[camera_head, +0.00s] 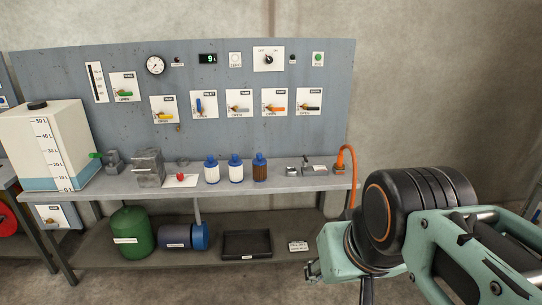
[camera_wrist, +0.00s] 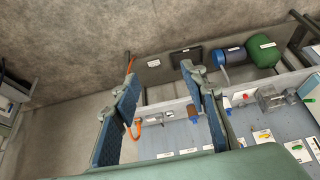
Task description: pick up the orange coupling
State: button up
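The orange coupling (camera_head: 340,167) is at the right end of the bench top, on the end of an orange hose (camera_head: 352,160). The hose arches up and then hangs down past the bench edge. In the wrist view, orange hose and coupling (camera_wrist: 137,129) show between the fingers, beyond them. The exact coupling outline is too small to tell there. My gripper (camera_wrist: 160,72) has its two blue-padded fingers spread apart with nothing between the pads. In the head view my arm is at the lower right, in front of the bench's right end, and hides part of the hanging hose.
Grey metal fittings (camera_head: 313,169) sit just left of the coupling. Several blue-capped filters (camera_head: 235,170) stand farther left on the bench (camera_head: 330,183). A panel (camera_head: 210,130) with valves rises behind. A black tray (camera_head: 247,244) and green tank (camera_head: 132,232) are on the lower shelf.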

aim_at(340, 165)
jog(key=i+l+u, duration=0.4)
jog(key=i+l, duration=1.5)
jog(key=i+l+z, duration=0.1)
jog(key=i+l, duration=0.35)
jog(key=l, duration=0.2)
jog(key=k+l+z, duration=0.15)
jog(key=z, duration=0.25)
jog(key=i+u, duration=0.6)
jog(key=k+j, duration=0.05)
